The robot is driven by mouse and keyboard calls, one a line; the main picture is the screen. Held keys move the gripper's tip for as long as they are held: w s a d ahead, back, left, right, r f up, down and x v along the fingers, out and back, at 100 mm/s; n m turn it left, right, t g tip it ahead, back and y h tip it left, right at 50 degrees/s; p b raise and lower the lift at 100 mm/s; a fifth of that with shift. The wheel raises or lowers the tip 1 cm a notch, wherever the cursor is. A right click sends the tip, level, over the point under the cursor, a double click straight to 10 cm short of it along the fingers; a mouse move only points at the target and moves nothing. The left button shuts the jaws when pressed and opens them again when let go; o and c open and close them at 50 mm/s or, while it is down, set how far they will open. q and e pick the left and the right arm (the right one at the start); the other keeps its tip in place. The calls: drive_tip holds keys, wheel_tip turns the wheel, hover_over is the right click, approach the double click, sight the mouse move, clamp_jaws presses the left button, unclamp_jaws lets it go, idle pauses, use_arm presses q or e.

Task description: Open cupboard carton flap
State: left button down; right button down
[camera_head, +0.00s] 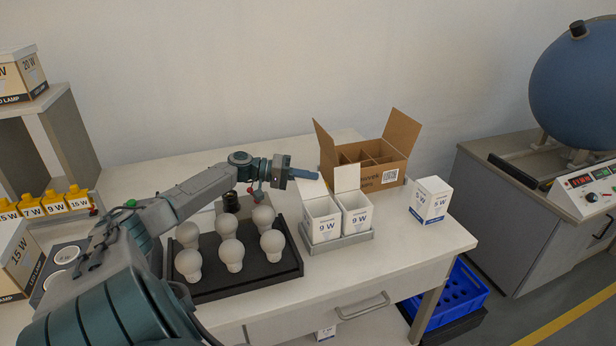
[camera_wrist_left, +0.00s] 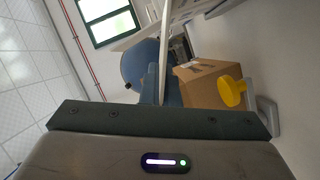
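An open brown cardboard carton (camera_head: 366,178) stands at the back right of the table, with inner dividers. One flap stands up at its left (camera_head: 325,150) and another at its right (camera_head: 402,132). A brown carton face (camera_wrist_left: 203,88) also shows in the left wrist view. My left gripper (camera_head: 304,174) is to the left of the carton, above the white 9 W boxes, its blue-grey fingers pointing right. My right gripper is not in view.
Two open white 9 W boxes (camera_head: 354,221) stand in a grey tray (camera_head: 341,242). A black tray (camera_head: 255,283) holds several white bulbs. A closed white box (camera_head: 430,200) stands at the right. A blue crate (camera_head: 452,296) is below. Table left of the arm is partly clear.

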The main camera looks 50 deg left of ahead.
use_arm(q)
drive_tip(key=c, duration=1.6)
unclamp_jaws()
drive_tip(key=shift+c, duration=0.2)
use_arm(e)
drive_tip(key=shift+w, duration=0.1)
